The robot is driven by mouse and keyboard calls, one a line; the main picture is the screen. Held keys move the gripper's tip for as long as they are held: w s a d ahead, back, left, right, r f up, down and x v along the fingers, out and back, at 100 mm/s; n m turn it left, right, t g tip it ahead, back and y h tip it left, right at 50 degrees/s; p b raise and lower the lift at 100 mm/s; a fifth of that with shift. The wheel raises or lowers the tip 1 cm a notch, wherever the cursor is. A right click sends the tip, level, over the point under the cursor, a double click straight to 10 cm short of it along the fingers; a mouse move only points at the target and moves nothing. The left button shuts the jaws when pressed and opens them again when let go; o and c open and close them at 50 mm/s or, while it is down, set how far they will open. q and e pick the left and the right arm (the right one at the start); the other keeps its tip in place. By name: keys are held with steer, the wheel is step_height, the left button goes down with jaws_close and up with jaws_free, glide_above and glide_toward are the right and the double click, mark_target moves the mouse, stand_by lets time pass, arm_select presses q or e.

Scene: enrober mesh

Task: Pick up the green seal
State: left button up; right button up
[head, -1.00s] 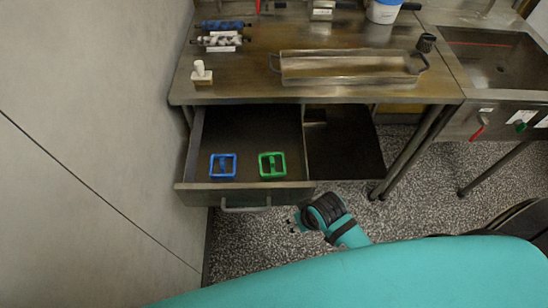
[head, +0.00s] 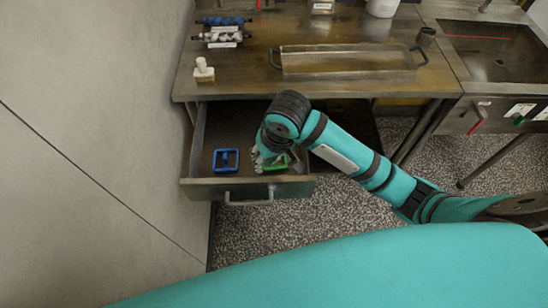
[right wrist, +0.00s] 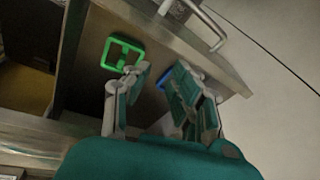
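The green seal (head: 278,164) is a square green frame with a bar across it, lying in the open drawer (head: 230,187). In the head view it is partly hidden by my right gripper (head: 262,160), which hangs over the drawer beside it. In the right wrist view the whole green seal (right wrist: 121,54) shows, just beyond and left of the fingertips. My right gripper (right wrist: 160,80) is open, its fingers apart with nothing between them that I can see held. My left gripper is not in view.
A blue seal (head: 226,160) lies in the drawer to the left; in the wrist view it is partly behind a finger. The drawer's front wall and handle (head: 250,200) stand near. Above is the steel table with a tray (head: 345,64) and a white-handled brush (head: 203,70).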

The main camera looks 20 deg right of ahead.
steer(key=w+d+r+m+h, duration=0.2)
steer(key=w+d+r, duration=0.1)
steer(key=w+d, duration=0.15)
steer(key=w+f, duration=0.1)
steer(key=f, duration=0.6)
steer(key=w+f, duration=0.1)
steer(key=f, duration=0.3)
steer(key=shift+w+p, duration=0.3)
steer(key=shift+p, duration=0.1)
steer(key=shift+w+f+p, duration=0.1)
steer(key=shift+w+f, duration=0.1)
steer(key=shift+f, duration=0.7)
steer(key=shift+w+f+p, duration=0.15)
steer(key=shift+w+f, duration=0.1)
steer(key=shift+f, duration=0.65)
steer(key=shift+w+f+p, duration=0.1)
steer(key=shift+w+f, duration=0.1)
steer(key=shift+f, duration=0.7)
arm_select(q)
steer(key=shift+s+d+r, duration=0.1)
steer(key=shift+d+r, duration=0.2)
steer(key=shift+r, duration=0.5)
arm_select(e)
jaws_close()
